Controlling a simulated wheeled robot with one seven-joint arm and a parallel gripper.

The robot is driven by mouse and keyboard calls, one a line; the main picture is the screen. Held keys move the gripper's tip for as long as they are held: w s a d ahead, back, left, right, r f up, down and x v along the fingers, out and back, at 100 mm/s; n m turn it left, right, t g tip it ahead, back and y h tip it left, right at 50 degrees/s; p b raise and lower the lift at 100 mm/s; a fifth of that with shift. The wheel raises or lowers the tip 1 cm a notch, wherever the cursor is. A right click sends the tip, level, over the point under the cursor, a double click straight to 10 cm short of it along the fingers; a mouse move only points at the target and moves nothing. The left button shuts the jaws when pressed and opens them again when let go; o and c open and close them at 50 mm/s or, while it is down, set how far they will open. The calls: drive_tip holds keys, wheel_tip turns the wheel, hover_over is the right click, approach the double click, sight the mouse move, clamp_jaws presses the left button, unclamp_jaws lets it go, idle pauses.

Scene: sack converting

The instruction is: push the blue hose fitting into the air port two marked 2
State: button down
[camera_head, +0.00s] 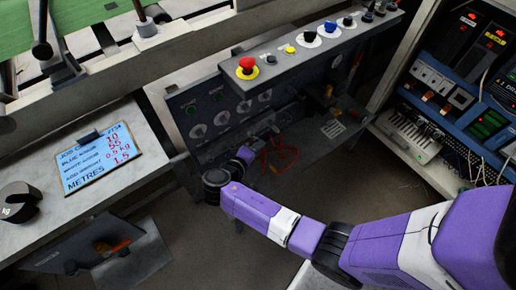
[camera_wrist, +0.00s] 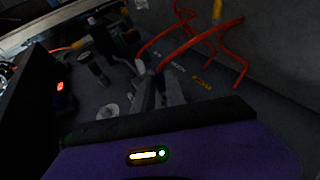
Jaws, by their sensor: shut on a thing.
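My gripper (camera_wrist: 164,98) shows in the wrist view with its grey fingers close together. A small dark blue piece, apparently the blue hose fitting (camera_wrist: 160,83), sits between the fingertips. An orange-red hose (camera_wrist: 200,40) runs up and right from there. In the head view my gripper (camera_head: 268,134) is low in front of the grey machine panel (camera_head: 178,101), mostly hidden behind my purple wrist. Round pale ports or dials (camera_head: 198,131) line that panel. I cannot read which is marked 2, nor tell whether the fitting touches a port.
A control bar with a red emergency button (camera_head: 247,66) overhangs the panel. An orange hose (camera_head: 282,152) hangs beside my gripper. A blue job card (camera_head: 115,157) and a dark weight (camera_head: 18,202) lie on the left bench. An electronics rack (camera_head: 468,95) stands right.

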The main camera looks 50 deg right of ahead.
drive_tip(key=shift+w+d+b, duration=0.2)
drive_tip(key=shift+w+b, duration=0.15)
drive_tip(key=shift+w, duration=0.45)
drive_tip(key=c, duration=1.3)
unclamp_jaws()
drive_tip(key=p+v, duration=0.1)
drive_tip(key=v, duration=0.6)
drive_tip(key=shift+a, duration=0.35)
drive_tip(key=shift+s+r, duration=0.1)
